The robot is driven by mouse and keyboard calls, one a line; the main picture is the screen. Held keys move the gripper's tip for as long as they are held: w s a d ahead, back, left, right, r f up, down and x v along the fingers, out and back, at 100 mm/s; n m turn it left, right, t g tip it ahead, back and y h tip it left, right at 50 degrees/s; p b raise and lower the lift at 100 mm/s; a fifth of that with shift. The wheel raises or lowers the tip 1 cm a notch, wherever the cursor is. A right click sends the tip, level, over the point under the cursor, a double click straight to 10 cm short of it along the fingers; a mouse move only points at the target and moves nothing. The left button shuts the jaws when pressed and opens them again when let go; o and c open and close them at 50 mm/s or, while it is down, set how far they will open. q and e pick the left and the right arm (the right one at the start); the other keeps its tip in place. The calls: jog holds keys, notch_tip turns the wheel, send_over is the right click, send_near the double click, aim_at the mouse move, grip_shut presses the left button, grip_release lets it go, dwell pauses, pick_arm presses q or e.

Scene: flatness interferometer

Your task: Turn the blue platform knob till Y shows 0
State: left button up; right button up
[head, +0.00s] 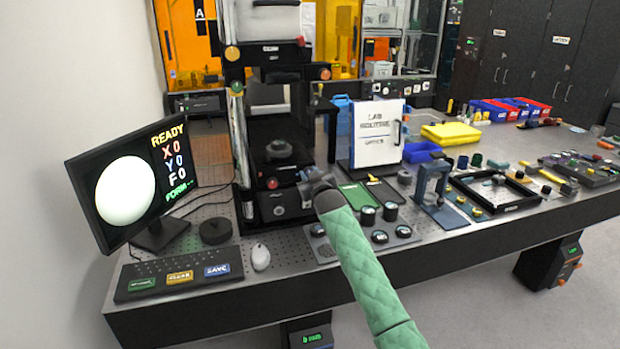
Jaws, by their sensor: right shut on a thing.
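The interferometer (280,205) stands at the left of the bench, with a dark round platform (279,150) inside it. My right gripper (312,187), on a green padded arm, is at the lower right front of the instrument. It is shut on what sits there, by its place the blue platform knob; the gripper hides the knob. A red knob (273,183) shows to its left. The monitor (135,185) reads READY, X 0, Y 0 and F 0, beside a plain white disc. My left gripper is not in view.
A keyboard (150,283), a mouse (260,257) and a black puck (215,231) lie in front of the instrument. Several dark round weights (379,236) and a blue stand (433,190) are right of my arm. A white binder (378,135) stands behind.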

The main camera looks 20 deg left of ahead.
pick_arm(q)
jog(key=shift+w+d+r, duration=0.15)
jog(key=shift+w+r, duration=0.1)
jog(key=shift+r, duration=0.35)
pick_arm(e)
jog(key=shift+m, duration=0.8)
jog(key=o, duration=1)
jog(key=shift+c, duration=0.2)
pick_arm(q)
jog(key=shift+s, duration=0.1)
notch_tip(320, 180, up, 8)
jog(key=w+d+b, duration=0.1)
jog(key=b, duration=0.2)
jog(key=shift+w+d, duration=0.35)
pick_arm(e)
jog(key=v, duration=0.7)
jog(key=shift+s+d, duration=0.2)
jog(key=shift+s, duration=0.1)
